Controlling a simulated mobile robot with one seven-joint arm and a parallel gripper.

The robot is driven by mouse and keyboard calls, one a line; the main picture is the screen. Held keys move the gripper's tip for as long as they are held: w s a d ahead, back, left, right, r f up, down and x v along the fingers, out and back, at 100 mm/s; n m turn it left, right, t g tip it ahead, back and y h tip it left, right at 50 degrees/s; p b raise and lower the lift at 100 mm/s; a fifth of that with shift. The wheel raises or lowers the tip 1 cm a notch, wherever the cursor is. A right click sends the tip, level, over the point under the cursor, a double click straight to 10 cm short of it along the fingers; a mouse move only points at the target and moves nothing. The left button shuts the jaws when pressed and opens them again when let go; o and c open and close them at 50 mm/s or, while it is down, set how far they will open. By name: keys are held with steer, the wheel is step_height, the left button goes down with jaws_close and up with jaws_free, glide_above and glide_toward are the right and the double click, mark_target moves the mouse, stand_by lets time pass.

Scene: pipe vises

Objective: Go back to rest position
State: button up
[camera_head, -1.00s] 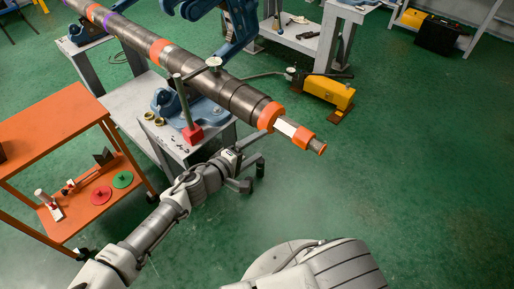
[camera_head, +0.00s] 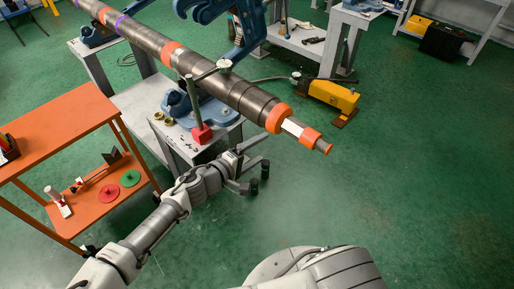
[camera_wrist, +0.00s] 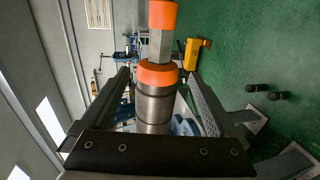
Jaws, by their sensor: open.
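My gripper (camera_head: 259,177) is in the head view, in front of the near vise table. Its fingers are spread with dark tips, and nothing is between them. It is apart from the long dark pipe (camera_head: 245,97), below its near end in the picture. The pipe has orange bands and lies at a slant over blue vises (camera_head: 175,105). In the wrist view the pipe (camera_wrist: 154,108) runs up the middle with its orange-banded end (camera_wrist: 162,14) at the top. I cannot tell the distance to it there.
An orange shelf cart (camera_head: 65,125) with red and green discs stands left of my arm. The grey vise table (camera_head: 185,150) is close beyond the gripper. A yellow pump (camera_head: 333,95) sits on the floor behind the pipe. The green floor at the right is clear.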

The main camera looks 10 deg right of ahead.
steer(key=s+d+f+m+g+y, duration=0.3)
steer(key=s+f+g, duration=0.2)
steer(key=s+g, duration=0.2)
steer(key=s+a+r+m+g+y, duration=0.2)
steer(key=s+a+g+y, duration=0.1)
steer(key=s+a+y, duration=0.15)
step_height(320, 180, up, 14)
steer(key=a+m+t+y, duration=0.1)
steer(key=a+t+y, duration=0.1)
steer(key=y, duration=0.4)
steer(key=s+d+r+t, duration=0.2)
steer(key=s+r, duration=0.1)
steer(key=r, duration=0.4)
steer(key=s+d+r+t, duration=0.2)
steer(key=s+r+t, duration=0.1)
steer(key=r, duration=0.4)
steer(key=shift+s+d+r+m+h, duration=0.15)
steer(key=shift+s+d+m+h, duration=0.15)
steer(key=shift+s+d+h, duration=0.1)
